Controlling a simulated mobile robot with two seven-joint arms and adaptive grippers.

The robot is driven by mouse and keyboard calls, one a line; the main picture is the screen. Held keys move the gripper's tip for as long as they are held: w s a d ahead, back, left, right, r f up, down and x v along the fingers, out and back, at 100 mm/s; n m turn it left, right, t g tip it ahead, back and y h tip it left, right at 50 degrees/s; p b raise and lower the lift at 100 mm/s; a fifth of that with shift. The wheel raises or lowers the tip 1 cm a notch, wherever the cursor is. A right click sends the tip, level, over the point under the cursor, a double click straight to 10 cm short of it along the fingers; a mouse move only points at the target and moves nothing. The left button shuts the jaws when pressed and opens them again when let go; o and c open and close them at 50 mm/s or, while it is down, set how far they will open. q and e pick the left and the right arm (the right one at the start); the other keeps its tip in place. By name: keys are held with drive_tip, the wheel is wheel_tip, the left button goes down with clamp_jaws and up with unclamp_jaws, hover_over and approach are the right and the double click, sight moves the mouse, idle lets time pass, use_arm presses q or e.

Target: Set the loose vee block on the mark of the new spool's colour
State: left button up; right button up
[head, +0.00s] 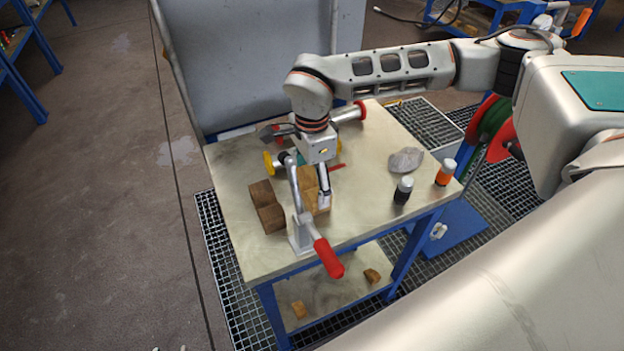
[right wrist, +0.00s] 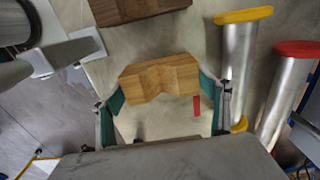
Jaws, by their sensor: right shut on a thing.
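My right gripper (head: 313,188) is shut on a light-brown wooden vee block (right wrist: 160,77). In the right wrist view the teal fingertips press its two ends, and its notch shows. Whether it touches the table is unclear. A red mark (right wrist: 196,106) lies on the table beside the block; it also shows in the head view (head: 336,167). A darker vee block (head: 266,208) stands to the left. A yellow-flanged spool (right wrist: 238,65) and a red-flanged spool (right wrist: 287,95) lie side by side; the arm partly covers them in the head view. My left gripper is out of view.
A clamp with a red handle (head: 328,257) stands at the table's (head: 240,241) front edge, close to the gripper. A grey rag (head: 405,160), a black bottle (head: 403,191) and an orange bottle (head: 445,173) are at the right. Wood offcuts (head: 372,276) lie on the lower shelf.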

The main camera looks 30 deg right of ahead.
sight(312, 188)
drive_tip(key=shift+f, duration=0.2)
drive_tip(key=o, duration=1.2)
drive_tip(key=shift+o, duration=0.2)
wheel_tip(312, 188, up, 12)
